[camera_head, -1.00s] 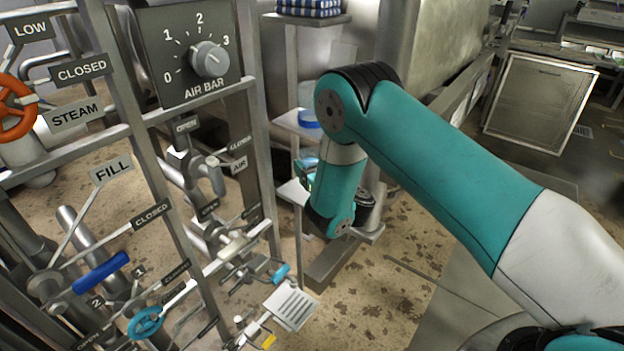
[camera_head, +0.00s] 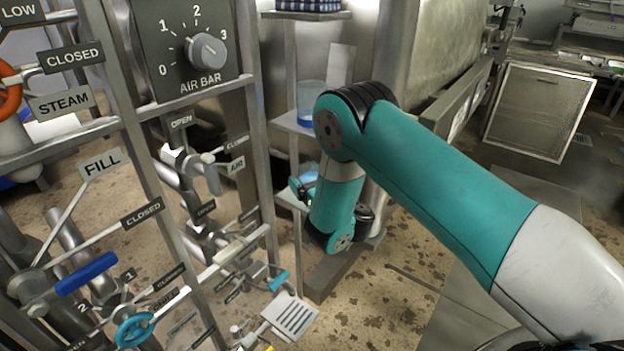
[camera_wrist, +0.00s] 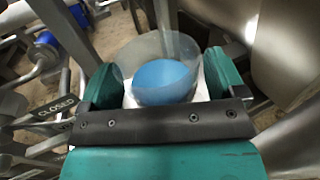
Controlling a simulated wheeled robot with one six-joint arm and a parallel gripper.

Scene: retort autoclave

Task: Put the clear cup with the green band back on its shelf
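My gripper (camera_head: 302,190) is at the lower shelf (camera_head: 288,198) of the narrow rack, partly hidden behind my arm in the head view. In the wrist view, a clear cup (camera_wrist: 165,80) with blue in its lower part sits between the two teal fingers of my gripper (camera_wrist: 165,88). I cannot tell whether the fingers press on it. A bluish clear shape (camera_head: 309,170) shows beside the gripper in the head view. Another clear cup with a blue band (camera_head: 306,118) stands on the middle shelf (camera_head: 290,122). I see no green band in either view.
A valve panel with metal bars, pipes and an AIR BAR dial (camera_head: 207,50) fills the left side, close to the rack. A blue-checked item (camera_head: 310,5) lies on the top shelf (camera_head: 300,16). A large metal vessel (camera_head: 435,45) stands right of the rack. Floor shows below.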

